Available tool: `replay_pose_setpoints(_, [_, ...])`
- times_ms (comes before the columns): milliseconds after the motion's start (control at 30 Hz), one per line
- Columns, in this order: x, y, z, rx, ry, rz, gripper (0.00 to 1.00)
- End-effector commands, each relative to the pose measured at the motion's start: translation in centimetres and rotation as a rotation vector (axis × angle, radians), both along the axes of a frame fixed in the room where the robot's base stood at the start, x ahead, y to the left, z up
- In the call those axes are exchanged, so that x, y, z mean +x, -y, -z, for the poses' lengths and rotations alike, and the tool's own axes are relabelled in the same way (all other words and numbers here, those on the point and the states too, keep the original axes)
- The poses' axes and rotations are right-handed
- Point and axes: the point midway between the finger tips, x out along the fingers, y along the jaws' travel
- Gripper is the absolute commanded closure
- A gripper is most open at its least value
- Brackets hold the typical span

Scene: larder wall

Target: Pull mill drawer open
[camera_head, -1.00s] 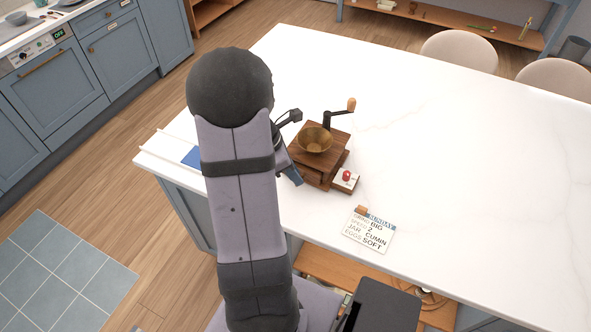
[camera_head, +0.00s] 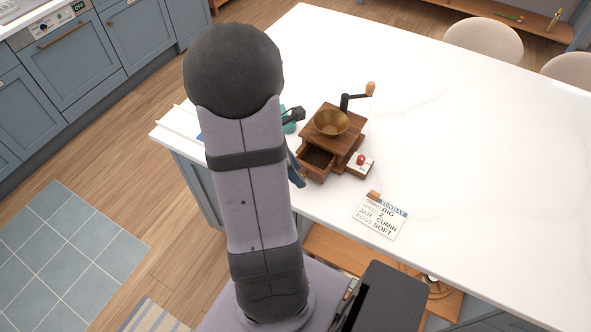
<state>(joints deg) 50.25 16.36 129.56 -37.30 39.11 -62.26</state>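The wooden mill (camera_head: 345,135) stands on the white worktop, with a brass bowl (camera_head: 331,122) and a crank with a wooden knob on top. Its drawer (camera_head: 318,162) sticks out of the front left side, and I see into its dark inside. My gripper (camera_head: 296,169) is mostly hidden behind my arm. Only a dark edge of it shows, just left of the drawer front. I cannot see its fingertips, nor whether it touches the drawer.
A small block with a red button (camera_head: 361,161) sits right of the mill. A note card (camera_head: 380,214) lies near the worktop's front edge. A teal thing (camera_head: 290,126) is partly hidden behind my arm. The worktop (camera_head: 460,130) to the right is clear.

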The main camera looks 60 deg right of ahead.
Motion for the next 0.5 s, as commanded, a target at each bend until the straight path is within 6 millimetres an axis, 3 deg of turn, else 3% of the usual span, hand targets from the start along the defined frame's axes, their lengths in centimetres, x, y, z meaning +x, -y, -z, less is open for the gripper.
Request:
replay_pose_setpoints(233, [0.2,-0.1,-0.7,-0.002,0.001,-0.001,0.64])
replay_pose_setpoints(500, [1.3,-1.0,-3.9,-0.005,0.003,-0.001,0.64])
